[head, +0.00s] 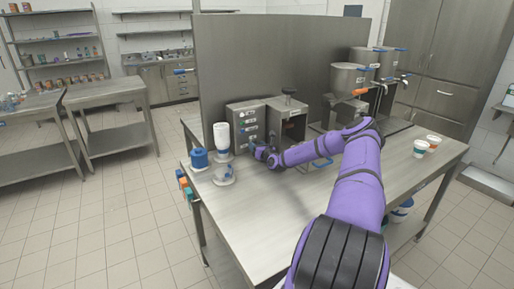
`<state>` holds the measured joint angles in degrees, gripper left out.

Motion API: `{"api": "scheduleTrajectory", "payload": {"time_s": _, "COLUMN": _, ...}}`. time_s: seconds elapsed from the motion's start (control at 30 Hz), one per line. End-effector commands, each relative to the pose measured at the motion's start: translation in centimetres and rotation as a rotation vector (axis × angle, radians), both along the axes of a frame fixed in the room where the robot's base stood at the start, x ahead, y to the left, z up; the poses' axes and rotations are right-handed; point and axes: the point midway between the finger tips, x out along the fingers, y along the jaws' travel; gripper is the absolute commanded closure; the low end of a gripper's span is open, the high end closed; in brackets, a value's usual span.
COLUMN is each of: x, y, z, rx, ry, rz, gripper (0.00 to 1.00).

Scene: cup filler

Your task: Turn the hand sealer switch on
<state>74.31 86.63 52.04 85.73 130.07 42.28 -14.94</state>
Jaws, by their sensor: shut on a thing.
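The hand sealer is a steel machine on the table. It has a control box (247,124) at the left with a column of small knobs or switches on its front, and a press part with a black knob (289,91) on top at the right. My gripper (257,152) is at the lower front of the control box, with my purple arm reaching in from the right. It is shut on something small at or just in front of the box. The fingers hide it, and I cannot tell which control it is.
A white bottle (222,136), a blue container (199,158) and a clear-and-white item (223,176) stand left of my gripper. Steel hoppers (350,78) stand at the back right. Two cups (421,148) stand at the right. The front of the table (243,215) is clear.

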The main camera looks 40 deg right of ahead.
Motion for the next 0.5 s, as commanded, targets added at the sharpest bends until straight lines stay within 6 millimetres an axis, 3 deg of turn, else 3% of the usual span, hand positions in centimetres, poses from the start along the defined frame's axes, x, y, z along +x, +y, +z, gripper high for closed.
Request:
{"api": "scheduleTrajectory", "payload": {"time_s": 0.47, "x": -0.05, "y": -0.08, "z": -0.07, "rx": 0.083, "ry": -0.019, "rz": -0.001, "gripper": 0.73}}
{"api": "scheduleTrajectory", "payload": {"time_s": 0.5, "x": -0.05, "y": -0.08, "z": -0.07, "rx": 0.083, "ry": -0.019, "rz": -0.001, "gripper": 0.42}}
